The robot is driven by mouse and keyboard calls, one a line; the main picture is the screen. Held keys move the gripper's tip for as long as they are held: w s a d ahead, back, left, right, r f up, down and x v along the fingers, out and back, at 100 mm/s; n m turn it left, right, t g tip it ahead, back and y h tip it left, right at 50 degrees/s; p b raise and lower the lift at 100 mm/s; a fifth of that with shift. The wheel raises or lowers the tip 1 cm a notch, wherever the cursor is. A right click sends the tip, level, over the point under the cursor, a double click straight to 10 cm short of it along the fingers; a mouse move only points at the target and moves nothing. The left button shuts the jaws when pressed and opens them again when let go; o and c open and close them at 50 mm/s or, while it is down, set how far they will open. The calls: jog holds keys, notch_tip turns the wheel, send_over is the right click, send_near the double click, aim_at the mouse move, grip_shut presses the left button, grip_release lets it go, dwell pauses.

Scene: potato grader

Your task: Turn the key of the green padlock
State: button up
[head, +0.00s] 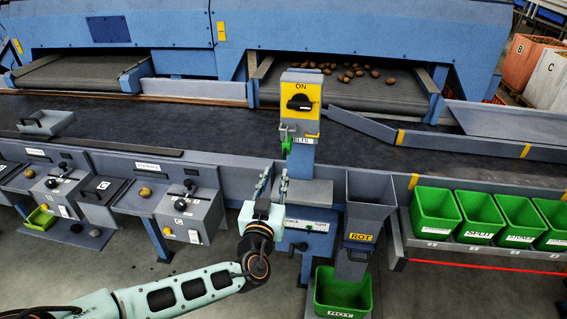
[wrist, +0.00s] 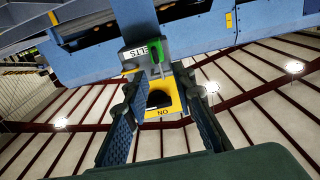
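In the wrist view, which is upside down, the padlock (wrist: 157,47) shows beside the grey "BELTS" plate, beyond my fingertips. Its key is too small to make out for certain. The black rotary switch (head: 300,102) points sideways under the word ON. My gripper (head: 273,180) points up, below and left of the padlock. Its two fingers stand apart in the wrist view (wrist: 155,85), with nothing held between them.
Green crates (head: 436,212) line the right. Grey control boxes (head: 190,216) stand left. The dark conveyor (head: 190,118) runs behind the post.

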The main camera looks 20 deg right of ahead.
aim_at(284, 155)
jog(key=b+x, duration=0.3)
jog(key=x, duration=0.1)
jog(key=b+x, duration=0.4)
jog(key=shift+s+d, duration=0.15)
jog(key=shift+d, duration=0.25)
jog(key=shift+x, duration=0.8)
grip_shut()
